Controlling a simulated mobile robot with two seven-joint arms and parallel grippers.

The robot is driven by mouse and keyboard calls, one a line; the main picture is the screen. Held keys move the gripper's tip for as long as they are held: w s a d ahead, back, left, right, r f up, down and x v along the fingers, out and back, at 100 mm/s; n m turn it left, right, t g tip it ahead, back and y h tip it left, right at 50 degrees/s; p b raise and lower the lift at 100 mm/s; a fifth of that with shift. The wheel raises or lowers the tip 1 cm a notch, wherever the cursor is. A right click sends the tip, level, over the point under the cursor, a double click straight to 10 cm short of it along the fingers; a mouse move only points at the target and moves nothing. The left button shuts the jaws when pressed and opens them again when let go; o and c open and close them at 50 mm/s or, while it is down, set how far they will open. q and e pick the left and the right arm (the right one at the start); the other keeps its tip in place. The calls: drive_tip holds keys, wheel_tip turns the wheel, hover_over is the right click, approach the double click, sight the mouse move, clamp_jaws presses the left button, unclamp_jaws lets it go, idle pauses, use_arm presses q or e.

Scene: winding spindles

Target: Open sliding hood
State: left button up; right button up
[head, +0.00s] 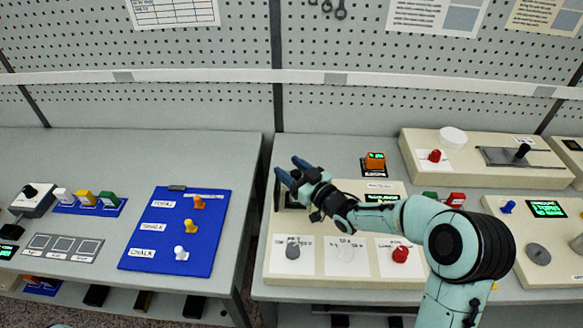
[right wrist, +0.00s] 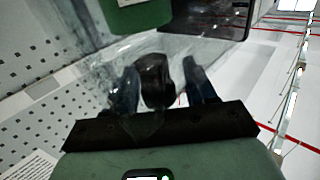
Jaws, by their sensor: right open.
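My right gripper (head: 288,167) is open over the left end of the middle beige panel (head: 268,255). In the right wrist view its two fingers (right wrist: 162,66) stand on either side of a dark rounded knob (right wrist: 155,82), with gaps visible. I cannot tell if they touch it. A clear, see-through sheet (right wrist: 98,72), which looks like the hood, lies around and behind the knob. In the head view the hood cannot be made out clearly; a dark upright piece (head: 277,192) shows just below the fingers, and my arm hides part of the panel. My left gripper is not in view.
A red knob (head: 400,255) and a grey knob (head: 293,248) stand on the panel's front. A blue board (head: 150,215) lies on the left table, across a gap.

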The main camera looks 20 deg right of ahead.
clamp_jaws()
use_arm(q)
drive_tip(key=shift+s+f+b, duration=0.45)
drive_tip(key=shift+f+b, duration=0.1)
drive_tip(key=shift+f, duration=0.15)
use_arm(e)
drive_tip(key=s+d, duration=0.5)
drive_tip(key=d, duration=0.6)
drive_tip(key=shift+s, duration=0.15)
unclamp_jaws()
drive_tip(key=shift+s, duration=0.1)
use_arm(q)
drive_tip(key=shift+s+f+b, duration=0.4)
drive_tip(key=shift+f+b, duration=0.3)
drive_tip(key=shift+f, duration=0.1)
use_arm(e)
drive_tip(key=v, duration=0.7)
drive_tip(key=shift+s+d, duration=0.1)
drive_tip(key=shift+s, duration=0.05)
